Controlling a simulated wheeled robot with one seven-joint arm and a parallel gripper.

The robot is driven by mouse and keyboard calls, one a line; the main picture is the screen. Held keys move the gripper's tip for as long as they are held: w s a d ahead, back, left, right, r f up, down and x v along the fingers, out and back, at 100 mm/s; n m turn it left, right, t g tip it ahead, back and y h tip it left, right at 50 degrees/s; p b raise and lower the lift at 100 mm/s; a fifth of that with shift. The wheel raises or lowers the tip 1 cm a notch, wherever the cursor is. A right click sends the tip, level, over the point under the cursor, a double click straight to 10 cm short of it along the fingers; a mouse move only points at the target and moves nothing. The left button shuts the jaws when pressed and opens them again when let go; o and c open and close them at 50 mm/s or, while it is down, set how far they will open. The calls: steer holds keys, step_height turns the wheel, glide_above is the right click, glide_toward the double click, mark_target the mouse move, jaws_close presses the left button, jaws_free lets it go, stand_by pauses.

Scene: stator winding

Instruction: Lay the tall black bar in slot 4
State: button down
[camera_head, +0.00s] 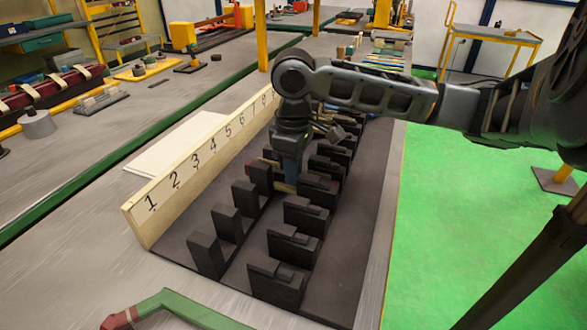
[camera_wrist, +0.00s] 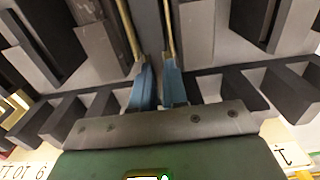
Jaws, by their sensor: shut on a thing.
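My gripper (camera_head: 291,172) points down into the black slotted rack (camera_head: 232,255), around the slots by numbers 4 and 5 on the board. Its blue fingertips show in the wrist view (camera_wrist: 158,86). They are close together, shut on a dark bar (camera_wrist: 149,28) that runs up the picture between two thin yellowish strips. The bar's far end is cut off by the wrist view, and my gripper and the rack blocks hide it in the head view. I cannot tell whether the bar touches the slot floor.
A wooden number board (camera_head: 190,174) stands along the rack's left side. Black upright blocks (camera_head: 301,216) rise on both sides of my gripper. The front slots by 1 to 3 look empty. A green-handled tool (camera_head: 175,303) lies at the front.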

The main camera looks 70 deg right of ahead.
steer(key=shift+f, duration=0.4)
stand_by(0.4)
steer(key=c, duration=1.1)
jaws_free()
steer(key=shift+r, duration=0.25)
steer(key=shift+r+p, duration=0.35)
steer(key=shift+p, duration=0.05)
steer(key=shift+r, duration=0.3)
step_height(320, 180, up, 7)
steer(key=p, duration=0.6)
steer(key=shift+r+p, duration=0.15)
steer(key=shift+p, duration=0.25)
steer(key=shift+r, duration=0.1)
